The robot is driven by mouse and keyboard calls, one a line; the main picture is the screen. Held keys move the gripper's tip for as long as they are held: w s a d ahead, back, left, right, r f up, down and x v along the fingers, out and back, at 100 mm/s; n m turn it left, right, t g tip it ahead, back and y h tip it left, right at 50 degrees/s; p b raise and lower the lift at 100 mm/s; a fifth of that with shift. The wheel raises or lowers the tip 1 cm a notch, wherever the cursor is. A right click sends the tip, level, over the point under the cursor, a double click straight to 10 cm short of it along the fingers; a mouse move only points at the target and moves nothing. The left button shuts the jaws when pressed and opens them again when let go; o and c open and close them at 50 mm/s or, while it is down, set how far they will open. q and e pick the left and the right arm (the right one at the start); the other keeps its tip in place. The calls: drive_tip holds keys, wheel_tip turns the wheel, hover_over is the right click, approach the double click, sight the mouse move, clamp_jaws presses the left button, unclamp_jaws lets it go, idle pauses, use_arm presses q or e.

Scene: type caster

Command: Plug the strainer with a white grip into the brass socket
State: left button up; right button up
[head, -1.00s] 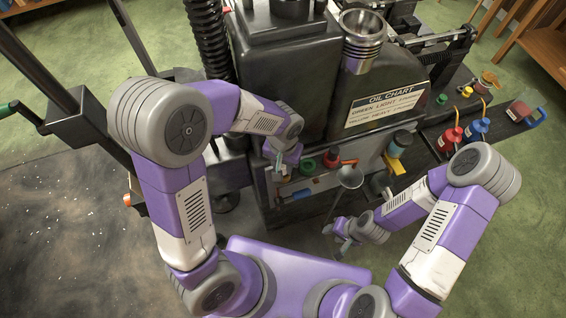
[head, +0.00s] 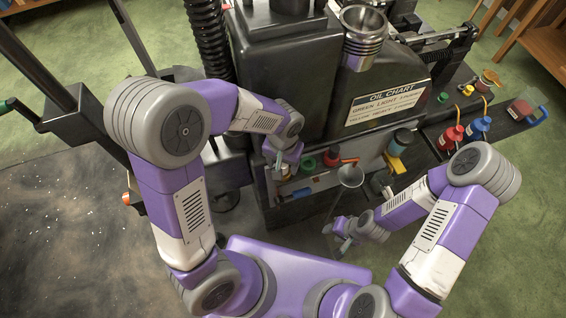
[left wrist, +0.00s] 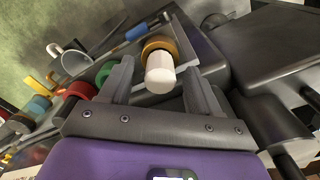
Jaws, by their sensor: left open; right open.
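The white grip (left wrist: 160,76) shows in the left wrist view as a short white cylinder with a brass-coloured ring (left wrist: 160,46) behind it. Whether that ring belongs to the strainer or is the brass socket, I cannot tell. My left gripper (left wrist: 156,72) is open, with one finger on each side of the white grip and gaps visible. In the head view my left gripper (head: 284,167) is low at the machine's front shelf, and its fingers hide most of the grip. My right gripper (head: 340,236) is open and empty, low in front of the machine.
Green (left wrist: 105,72) and red (left wrist: 79,91) round pieces stand on the shelf beside the left gripper. A grey funnel (head: 350,176) is to the right. A blue-handled tool (left wrist: 137,32) lies nearby. The black machine body (head: 285,75) rises behind. Red (head: 450,138) and blue (head: 477,128) cans stand further right.

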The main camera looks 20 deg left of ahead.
use_arm(q)
wheel_tip(320, 180, up, 7)
drive_tip(key=shift+f+p, duration=0.1)
drive_tip(key=shift+p, duration=0.55)
use_arm(e)
drive_tip(key=shift+r, duration=0.7)
